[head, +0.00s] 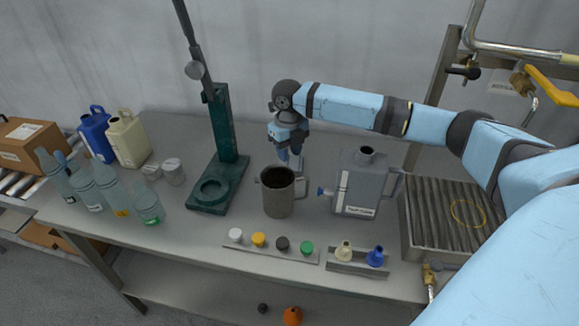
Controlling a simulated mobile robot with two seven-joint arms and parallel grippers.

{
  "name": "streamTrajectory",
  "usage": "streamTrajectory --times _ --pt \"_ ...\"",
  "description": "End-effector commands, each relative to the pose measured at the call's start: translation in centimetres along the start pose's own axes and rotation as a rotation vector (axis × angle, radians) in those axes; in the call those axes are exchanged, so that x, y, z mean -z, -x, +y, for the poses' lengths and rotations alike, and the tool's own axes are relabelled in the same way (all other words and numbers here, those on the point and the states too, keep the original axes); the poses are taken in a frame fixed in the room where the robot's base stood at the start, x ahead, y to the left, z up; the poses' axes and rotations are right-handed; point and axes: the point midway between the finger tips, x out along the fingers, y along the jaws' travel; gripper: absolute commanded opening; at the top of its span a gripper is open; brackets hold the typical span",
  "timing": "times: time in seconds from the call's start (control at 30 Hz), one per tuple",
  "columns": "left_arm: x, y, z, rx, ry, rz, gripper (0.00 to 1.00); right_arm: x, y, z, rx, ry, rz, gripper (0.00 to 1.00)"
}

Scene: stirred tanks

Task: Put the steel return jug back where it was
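The steel return jug (277,201) stands upright on the steel bench, left of the grey jerrycan. Its mouth faces up and its inside looks dark; I cannot tell whether that is liquid. A handle shows on its right side. My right gripper (288,160) points down just behind and above the jug's rim. Its fingertips are partly hidden behind the jug, so I cannot tell whether it is open or touches the handle. My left gripper is not in view.
A grey jerrycan (362,184) stands close right of the jug, and a green stand (224,140) to its left. Coloured caps on a strip (270,247) lie in front. Several bottles (104,185) stand at left. A slatted drain tray (436,215) is at right.

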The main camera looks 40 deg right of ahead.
Motion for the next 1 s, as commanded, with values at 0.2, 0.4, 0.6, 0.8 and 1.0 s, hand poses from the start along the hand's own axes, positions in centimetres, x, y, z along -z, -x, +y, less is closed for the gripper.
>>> streamTrajectory --times 0.2,0.4,0.6,0.8,1.0 --pt "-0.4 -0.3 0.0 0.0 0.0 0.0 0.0 0.0 3.6 0.0 0.0 0.0 -0.001 0.33" --pt "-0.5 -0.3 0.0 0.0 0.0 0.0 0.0 0.0 4.8 0.0 0.001 0.0 0.0 0.33" --pt "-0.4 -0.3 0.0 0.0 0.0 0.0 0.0 0.0 4.8 0.0 0.001 0.0 0.001 0.33" --pt "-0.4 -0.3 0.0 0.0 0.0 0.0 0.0 0.0 4.8 0.0 0.0 0.0 0.001 0.33" --pt "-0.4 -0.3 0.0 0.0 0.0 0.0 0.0 0.3 4.1 0.7 -0.001 -0.014 0.001 0.33"
